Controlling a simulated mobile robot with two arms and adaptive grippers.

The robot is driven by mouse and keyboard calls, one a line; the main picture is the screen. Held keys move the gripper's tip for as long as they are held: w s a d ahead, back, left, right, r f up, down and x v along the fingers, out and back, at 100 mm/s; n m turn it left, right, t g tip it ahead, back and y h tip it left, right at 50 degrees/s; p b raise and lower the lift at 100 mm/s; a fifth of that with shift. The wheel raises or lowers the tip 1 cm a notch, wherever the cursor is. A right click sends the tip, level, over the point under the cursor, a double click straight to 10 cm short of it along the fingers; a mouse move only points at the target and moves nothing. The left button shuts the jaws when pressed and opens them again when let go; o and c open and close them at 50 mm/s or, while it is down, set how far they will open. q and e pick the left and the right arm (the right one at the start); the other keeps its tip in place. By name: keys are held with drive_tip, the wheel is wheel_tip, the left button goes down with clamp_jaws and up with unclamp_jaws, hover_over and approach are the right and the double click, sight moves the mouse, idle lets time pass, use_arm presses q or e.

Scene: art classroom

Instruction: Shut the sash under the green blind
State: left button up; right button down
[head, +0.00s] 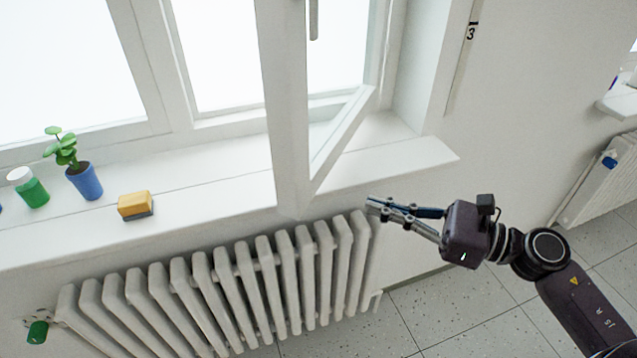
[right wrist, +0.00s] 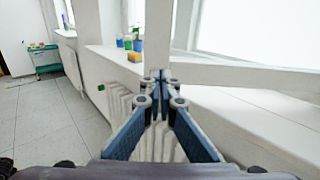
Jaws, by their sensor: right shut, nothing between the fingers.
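A white window sash (head: 285,110) stands open into the room, its free edge jutting out over the sill. Its handle (head: 313,18) shows at the top of the head view. The sash's lower corner hangs above the radiator. No green blind is in view. My right gripper (head: 370,205) is shut and empty, below the sill's front edge and to the right of that corner, apart from it in the picture. In the right wrist view, the shut fingertips (right wrist: 160,76) point towards the sash's upright edge (right wrist: 159,35). My left gripper is not in view.
The sill (head: 220,185) holds a yellow sponge-like block (head: 135,204), a plant in a blue pot (head: 85,182) and a green jar with a white lid (head: 32,190). A ribbed radiator (head: 230,285) stands under it. The tiled floor (head: 450,310) is clear at the lower right.

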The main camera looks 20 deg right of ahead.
sight(306, 184)
drive_tip(key=p+x, duration=0.4)
drive_tip(key=x, duration=0.6)
drive_tip(key=shift+w+r+p, duration=0.15)
drive_tip(key=shift+r+p, duration=0.05)
drive_tip(key=shift+p, duration=0.1)
drive_tip(key=shift+w+a+f, duration=0.25)
drive_tip(key=shift+w+a, duration=0.1)
